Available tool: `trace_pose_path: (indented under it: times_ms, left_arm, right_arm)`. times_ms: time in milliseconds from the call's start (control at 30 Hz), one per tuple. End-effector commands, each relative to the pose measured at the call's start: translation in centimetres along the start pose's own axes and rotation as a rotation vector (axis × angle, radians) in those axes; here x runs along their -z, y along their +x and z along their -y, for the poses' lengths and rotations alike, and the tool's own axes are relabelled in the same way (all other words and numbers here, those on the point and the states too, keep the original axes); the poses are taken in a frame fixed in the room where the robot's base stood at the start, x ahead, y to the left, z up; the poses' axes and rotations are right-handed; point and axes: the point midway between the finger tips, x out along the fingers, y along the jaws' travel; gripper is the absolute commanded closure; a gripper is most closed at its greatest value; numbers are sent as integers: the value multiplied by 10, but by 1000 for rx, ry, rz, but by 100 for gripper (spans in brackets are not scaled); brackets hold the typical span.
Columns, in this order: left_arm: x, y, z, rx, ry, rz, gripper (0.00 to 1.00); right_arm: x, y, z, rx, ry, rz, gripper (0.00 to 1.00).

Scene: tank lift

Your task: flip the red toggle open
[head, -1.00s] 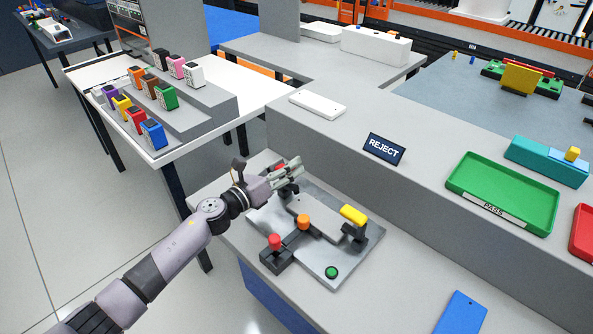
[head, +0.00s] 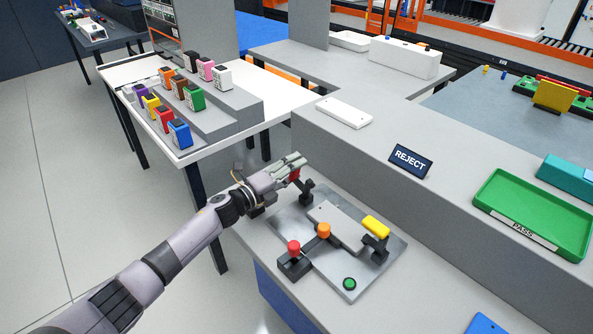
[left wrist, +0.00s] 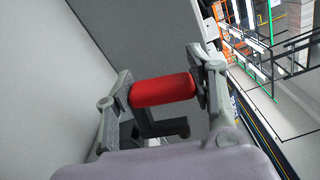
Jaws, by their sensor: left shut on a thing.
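The red toggle has a red cylindrical grip (left wrist: 163,89) on a dark arm, seen close up in the left wrist view. In the head view a bit of its red grip (head: 294,175) shows under my fingers, at the far left corner of the grey metal plate (head: 283,222). My left gripper (head: 296,166) is shut on this grip; in the left wrist view its fingers (left wrist: 160,88) press on both ends. A black bracket (head: 306,190) stands beside it. My right gripper is not in view.
The plate also carries a red knob (head: 293,247), an orange knob (head: 323,230), a yellow handle (head: 376,227) and a green button (head: 349,283). A grey ledge with a REJECT sign (head: 411,160) and a green tray (head: 530,216) rises behind. Open floor lies left.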

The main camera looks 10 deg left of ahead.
Motion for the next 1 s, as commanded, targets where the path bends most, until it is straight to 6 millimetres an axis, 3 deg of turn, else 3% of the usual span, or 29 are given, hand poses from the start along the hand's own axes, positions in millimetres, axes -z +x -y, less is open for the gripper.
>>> trace_pose_path:
  times_ms: [400,1000]
  left_arm:
    - [-5,0,-17,-3,-229,0,100]
    - [-5,0,-20,-4,-275,0,100]
  right_arm:
    - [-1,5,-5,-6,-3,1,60]
    - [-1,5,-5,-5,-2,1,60]
